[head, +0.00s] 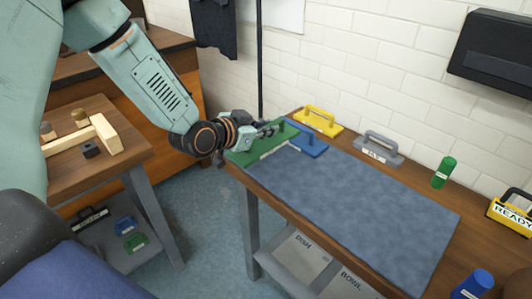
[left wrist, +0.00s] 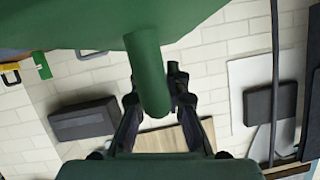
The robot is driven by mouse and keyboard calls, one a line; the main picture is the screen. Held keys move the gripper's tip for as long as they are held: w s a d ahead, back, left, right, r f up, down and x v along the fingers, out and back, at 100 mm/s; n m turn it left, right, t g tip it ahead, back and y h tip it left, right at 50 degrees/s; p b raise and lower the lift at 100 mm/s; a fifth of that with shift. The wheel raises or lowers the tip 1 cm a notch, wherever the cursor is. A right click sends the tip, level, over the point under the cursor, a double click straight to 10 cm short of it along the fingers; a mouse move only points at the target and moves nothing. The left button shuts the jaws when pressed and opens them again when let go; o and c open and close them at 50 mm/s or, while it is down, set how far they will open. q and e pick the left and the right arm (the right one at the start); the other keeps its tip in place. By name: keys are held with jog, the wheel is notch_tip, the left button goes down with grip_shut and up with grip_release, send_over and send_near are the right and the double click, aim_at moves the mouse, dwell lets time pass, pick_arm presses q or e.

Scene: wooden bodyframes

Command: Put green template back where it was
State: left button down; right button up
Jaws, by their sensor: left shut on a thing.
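The green template (head: 258,148) is a flat green plate with a handle. In the head view it is at the far left corner of the workbench, over or on the edge of the blue-grey mat (head: 345,195). My left gripper (head: 270,130) is shut on its handle. The left wrist view shows the green handle (left wrist: 150,75) between the fingers, with the plate (left wrist: 100,20) filling the top. I cannot tell whether the plate touches the bench. A blue template (head: 310,144) lies right beside it. My right gripper is not in view.
A yellow template (head: 318,121) and a grey template (head: 374,149) stand along the wall. A side table (head: 110,165) with wooden pieces stands left.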

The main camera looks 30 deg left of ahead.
aim_at(265, 140)
pick_arm(q)
jog(key=shift+f, duration=0.7)
jog(key=shift+w+a+f+b, duration=0.1)
jog(key=shift+a+f+b, duration=0.15)
jog(key=shift+f, duration=0.55)
jog(key=f, duration=0.2)
jog(key=b, duration=0.1)
jog(key=shift+d+f, duration=0.25)
jog(key=shift+f, duration=0.15)
jog(key=shift+a, duration=0.1)
jog(key=shift+f, duration=0.1)
jog(key=c, duration=1.4)
grip_release()
jog(key=shift+c, duration=0.2)
jog(key=shift+o, duration=0.5)
jog(key=shift+f, duration=0.1)
